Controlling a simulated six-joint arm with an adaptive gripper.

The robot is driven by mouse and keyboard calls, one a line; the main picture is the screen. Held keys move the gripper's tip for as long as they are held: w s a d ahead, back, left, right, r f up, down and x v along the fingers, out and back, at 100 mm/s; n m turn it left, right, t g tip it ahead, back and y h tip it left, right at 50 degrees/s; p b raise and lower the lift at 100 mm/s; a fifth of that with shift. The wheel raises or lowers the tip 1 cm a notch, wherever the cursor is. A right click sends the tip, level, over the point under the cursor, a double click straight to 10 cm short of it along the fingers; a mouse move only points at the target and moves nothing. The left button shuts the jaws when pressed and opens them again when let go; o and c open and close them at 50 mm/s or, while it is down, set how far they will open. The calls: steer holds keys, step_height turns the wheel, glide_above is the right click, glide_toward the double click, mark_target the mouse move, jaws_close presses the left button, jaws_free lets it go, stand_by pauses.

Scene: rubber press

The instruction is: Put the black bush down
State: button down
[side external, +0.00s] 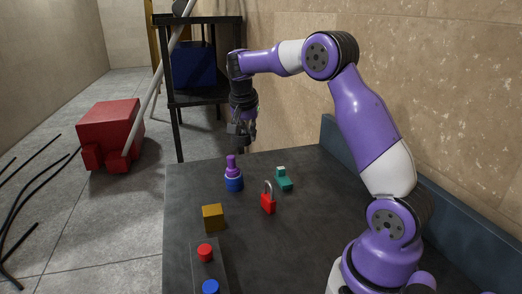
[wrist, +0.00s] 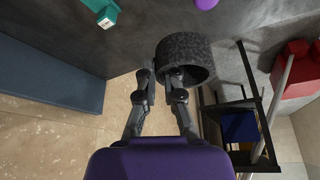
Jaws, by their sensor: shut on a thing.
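The black bush (wrist: 185,46) is a thick, dark, rough-textured ring in the wrist view. My gripper (wrist: 163,77) is shut on its near edge, with one fingertip at the outside of the wall and the other at the ring's opening. In the side external view my gripper (side external: 243,132) points down beyond the far edge of the dark table (side external: 300,235), above table height. The bush is hard to make out there against the dark fingers.
On the table are a purple and blue stacked piece (side external: 233,178), a teal block (side external: 284,181), a red padlock (side external: 268,201), a yellow cube (side external: 213,218) and a panel with a red button (side external: 205,252) and a blue button (side external: 211,287). A black shelf (side external: 203,97) stands behind.

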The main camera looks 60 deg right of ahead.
steer(key=s+a+r+n+t+y, duration=0.1)
steer(key=s+a+n, duration=0.3)
steer(key=a, duration=0.6)
steer(key=s+a+r+n+t+y, duration=0.15)
steer(key=s+a+n, duration=0.35)
steer(key=a, duration=0.5)
steer(key=s+d+f+m+g, duration=0.1)
steer(key=s+m+g, duration=0.2)
steer(key=m, duration=0.6)
steer(key=s+d+f+m+g+y, duration=0.1)
steer(key=s+f+m+g, duration=0.15)
steer(key=m, duration=0.75)
steer(key=s+d+f+m+g, duration=0.1)
steer(key=s+m+g, duration=0.2)
steer(key=m, duration=0.6)
steer(key=d+f, duration=0.2)
steer(key=d, duration=0.1)
steer(key=s+d+f, duration=0.1)
steer(key=d+f, duration=0.1)
steer(key=d, duration=0.2)
steer(key=s+d+f, duration=0.1)
steer(key=d+f, duration=0.1)
steer(key=d, duration=0.1)
steer(key=shift+s+d+f, duration=0.1)
steer(key=shift+d+f, duration=0.05)
steer(key=shift+d, duration=0.25)
steer(key=shift+d+f, duration=0.1)
steer(key=shift+f, duration=1.95)
